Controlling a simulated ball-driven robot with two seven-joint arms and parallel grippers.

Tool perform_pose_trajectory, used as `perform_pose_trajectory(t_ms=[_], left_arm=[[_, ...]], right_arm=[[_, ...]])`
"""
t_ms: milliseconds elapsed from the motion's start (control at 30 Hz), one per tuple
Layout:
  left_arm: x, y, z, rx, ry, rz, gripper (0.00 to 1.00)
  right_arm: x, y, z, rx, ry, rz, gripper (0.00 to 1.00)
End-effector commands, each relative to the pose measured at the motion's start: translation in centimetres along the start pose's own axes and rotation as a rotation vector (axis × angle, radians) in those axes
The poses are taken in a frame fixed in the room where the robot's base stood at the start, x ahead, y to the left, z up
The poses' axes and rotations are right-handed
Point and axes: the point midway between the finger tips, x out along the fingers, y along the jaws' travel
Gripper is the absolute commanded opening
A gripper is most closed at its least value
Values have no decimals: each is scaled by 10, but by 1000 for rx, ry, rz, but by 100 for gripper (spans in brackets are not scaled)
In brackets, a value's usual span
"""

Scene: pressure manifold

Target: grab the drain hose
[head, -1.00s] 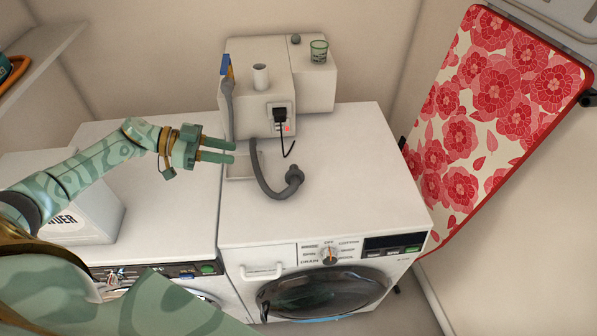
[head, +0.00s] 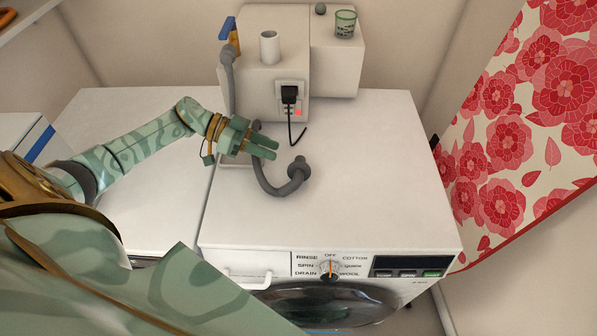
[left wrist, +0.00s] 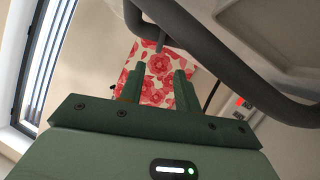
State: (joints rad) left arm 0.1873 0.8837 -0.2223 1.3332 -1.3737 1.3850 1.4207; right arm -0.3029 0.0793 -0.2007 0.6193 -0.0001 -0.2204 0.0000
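The grey drain hose (head: 271,188) hangs from the manifold housing in a U-shaped curve over the washer top, its thick ribbed end (head: 298,170) turned up on the right. My left gripper (head: 276,149) reaches in from the left, above and behind the curve of the hose, its two green fingers parted and pointing right. In the left wrist view the fingers (left wrist: 157,80) stand apart with nothing between them touching. There the hose (left wrist: 215,65) passes above and to the right, with its end just beyond the fingertips. My right gripper is not in view.
The white manifold housing (head: 265,85) with a black plug (head: 289,95) and cable stands behind. The washer top (head: 370,190) is clear to the right. A flowered ironing board (head: 540,110) leans at the right.

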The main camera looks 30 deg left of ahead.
Motion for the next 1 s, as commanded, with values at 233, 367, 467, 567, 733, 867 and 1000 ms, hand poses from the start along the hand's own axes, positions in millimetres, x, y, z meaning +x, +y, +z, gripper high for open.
perform_pose_trajectory(t_ms=[233, 367, 467, 567, 733, 867, 1000], left_arm=[[37, 0, 0, 1, 1, 0, 33], [49, 2, 0, 1, 1, 2, 33], [66, 4, 1, 1, 4, 2, 33], [82, 5, 1, 0, 2, 2, 33], [91, 5, 1, 1, 0, 0, 33], [91, 5, 1, 1, -1, 0, 33], [91, 5, 1, 1, -1, 0, 2]], right_arm=[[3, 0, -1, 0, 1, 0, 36], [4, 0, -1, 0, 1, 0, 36], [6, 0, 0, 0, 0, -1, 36], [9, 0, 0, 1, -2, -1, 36], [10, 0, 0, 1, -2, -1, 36], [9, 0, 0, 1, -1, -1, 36], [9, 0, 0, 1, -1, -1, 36]])
